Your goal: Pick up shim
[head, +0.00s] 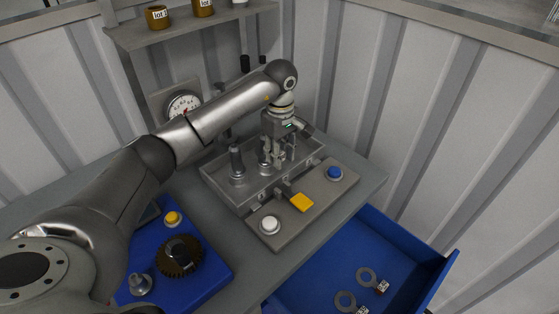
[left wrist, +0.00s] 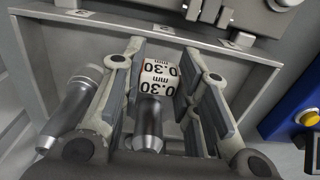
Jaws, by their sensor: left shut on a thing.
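My left gripper (head: 277,163) is over the grey open-topped housing (head: 220,187) in the head view. In the left wrist view its fingers (left wrist: 163,85) are closed around a block labelled 0.30 mm (left wrist: 160,72), which I take to be the shim's tag. The shim's ring cannot be made out. A metal post (left wrist: 148,125) also shows between the fingers, nearer the camera. Two other ring shims with tags, one (head: 366,277) and another (head: 345,300), lie in the blue drawer. My right gripper is not in view.
Another upright post (head: 237,162) stands in the housing, left of my gripper. A blue drawer (head: 405,240) is open at front right. A brown gear (head: 180,262) lies on a blue mat.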

